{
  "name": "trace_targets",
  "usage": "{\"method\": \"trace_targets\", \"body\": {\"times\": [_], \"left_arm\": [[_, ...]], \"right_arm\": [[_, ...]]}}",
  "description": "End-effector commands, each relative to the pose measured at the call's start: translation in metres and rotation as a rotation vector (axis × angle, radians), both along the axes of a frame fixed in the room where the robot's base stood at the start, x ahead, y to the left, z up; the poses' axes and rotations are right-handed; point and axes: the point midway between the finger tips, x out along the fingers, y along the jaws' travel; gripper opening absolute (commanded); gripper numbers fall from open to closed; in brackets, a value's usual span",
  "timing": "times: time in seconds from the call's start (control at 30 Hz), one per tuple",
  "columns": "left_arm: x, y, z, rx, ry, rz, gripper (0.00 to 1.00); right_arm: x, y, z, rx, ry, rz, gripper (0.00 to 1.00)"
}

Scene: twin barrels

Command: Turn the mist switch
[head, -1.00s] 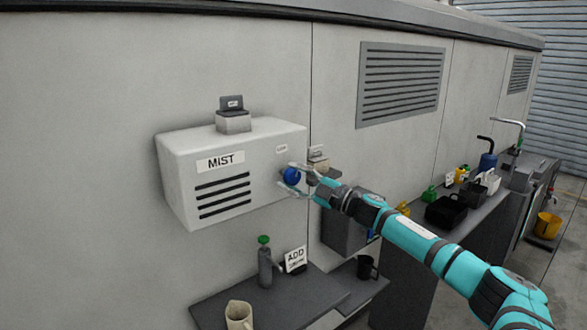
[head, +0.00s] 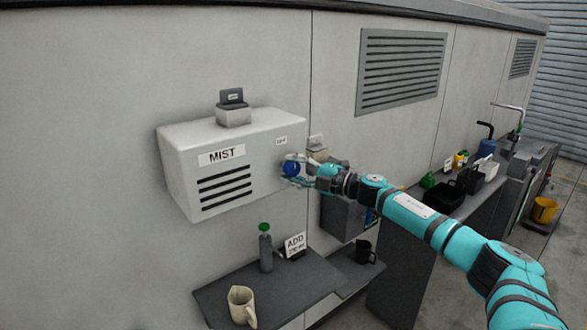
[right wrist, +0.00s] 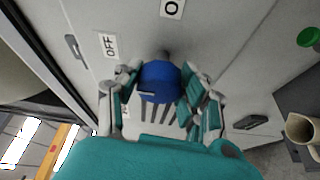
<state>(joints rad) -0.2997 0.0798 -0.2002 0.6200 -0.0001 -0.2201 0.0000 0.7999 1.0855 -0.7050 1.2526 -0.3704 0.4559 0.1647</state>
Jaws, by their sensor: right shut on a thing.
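The mist box (head: 195,180) is a pale wall unit labelled MIST with dark slots. My right gripper (head: 293,169) is at the switch from the right. In the right wrist view the blue switch (right wrist: 159,82) is between the two fingers of the right gripper (right wrist: 158,88), which are shut on it. A thin mark shows on its face. An OFF label (right wrist: 108,45) is up and left of it, and a label with an O (right wrist: 172,8) is above. My left gripper is not in view.
Below the box, a dark shelf (head: 240,290) holds a beige mug (head: 241,305), a grey bottle with a green top (head: 265,250) and an ADD sign (head: 295,244). A black mug (head: 365,252) stands on a lower shelf. A cluttered counter runs along the right.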

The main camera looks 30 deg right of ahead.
Motion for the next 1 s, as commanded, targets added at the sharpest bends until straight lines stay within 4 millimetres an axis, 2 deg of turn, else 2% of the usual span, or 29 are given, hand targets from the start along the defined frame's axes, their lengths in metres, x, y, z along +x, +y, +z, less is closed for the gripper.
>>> {"method": "trace_targets", "body": {"times": [0.2, 0.23, 0.4, 0.77, 1.0], "left_arm": [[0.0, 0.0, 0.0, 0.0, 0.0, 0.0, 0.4], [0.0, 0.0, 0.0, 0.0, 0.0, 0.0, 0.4], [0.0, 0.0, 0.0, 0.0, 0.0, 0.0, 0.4], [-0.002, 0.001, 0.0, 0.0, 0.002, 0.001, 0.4], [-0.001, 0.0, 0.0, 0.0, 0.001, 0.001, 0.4]], "right_arm": [[0.0, 0.001, -0.002, -0.004, 0.001, 0.001, 0.08], [0.0, 0.001, -0.002, -0.004, 0.001, 0.001, 0.44], [0.0, 0.0, -0.001, -0.003, 0.001, 0.001, 0.65], [-0.006, -0.004, -0.002, -0.001, 0.002, -0.002, 0.65], [-0.041, -0.022, -0.006, -0.003, 0.008, -0.003, 0.65]]}}
